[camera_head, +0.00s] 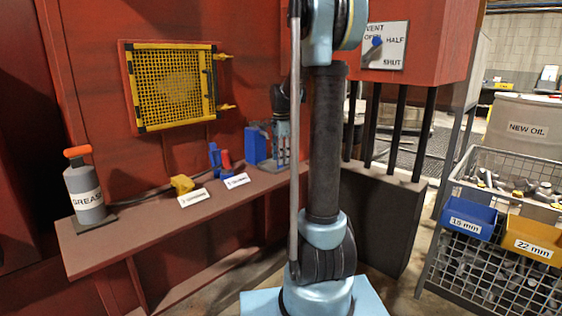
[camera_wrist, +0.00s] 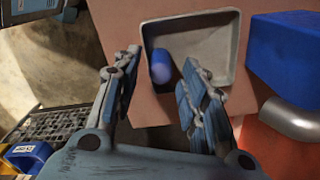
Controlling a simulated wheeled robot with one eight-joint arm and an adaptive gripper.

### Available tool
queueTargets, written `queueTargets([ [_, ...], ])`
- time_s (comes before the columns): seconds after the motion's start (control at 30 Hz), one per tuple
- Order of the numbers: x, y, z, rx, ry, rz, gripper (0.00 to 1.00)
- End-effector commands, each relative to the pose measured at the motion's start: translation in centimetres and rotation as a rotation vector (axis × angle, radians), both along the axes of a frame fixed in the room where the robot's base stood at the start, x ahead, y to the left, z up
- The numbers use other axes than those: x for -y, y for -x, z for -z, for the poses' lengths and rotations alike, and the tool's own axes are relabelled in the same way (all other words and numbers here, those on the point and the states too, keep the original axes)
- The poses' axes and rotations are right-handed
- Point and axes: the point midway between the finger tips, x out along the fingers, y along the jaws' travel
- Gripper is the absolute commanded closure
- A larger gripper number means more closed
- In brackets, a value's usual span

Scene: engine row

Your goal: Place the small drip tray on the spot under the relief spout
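A shallow pale grey tray (camera_wrist: 205,37) lies on the reddish-brown shelf in the wrist view, with a rounded blue object (camera_wrist: 160,68) inside it near its left wall. My gripper (camera_wrist: 160,62) is open, its two fingers spread on either side of the tray's left wall. The right finger overlaps the tray's near part, and contact cannot be told. In the head view my gripper (camera_head: 281,152) points down at the shelf's right end, partly behind my arm. A curved grey metal pipe (camera_wrist: 296,118) shows at right in the wrist view; whether it is the relief spout is unclear.
A blue box (camera_head: 255,145) stands left of my gripper. The shelf (camera_head: 150,232) also holds a grease bottle (camera_head: 85,190), a yellow item (camera_head: 182,184) and a blue-and-red tool (camera_head: 220,160). A wire rack with a blue bin (camera_head: 469,217) and a yellow bin (camera_head: 530,240) stands at right.

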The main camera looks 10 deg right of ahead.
Motion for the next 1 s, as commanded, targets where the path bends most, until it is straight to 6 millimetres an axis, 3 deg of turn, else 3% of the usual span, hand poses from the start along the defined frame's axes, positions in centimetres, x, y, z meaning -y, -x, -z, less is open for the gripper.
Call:
queueTargets([
  [0.4, 0.0, 0.0, -7.4, 0.000, 0.000, 0.000, 0.60],
  [0.73, 0.0, 0.2, -10.3, 0.000, 0.001, -0.004, 0.60],
  [0.87, 0.0, 1.8, -10.3, 0.008, 0.001, -0.052, 0.60],
  [1.0, 0.0, 5.7, -9.6, 0.026, 0.003, -0.178, 0.60],
])
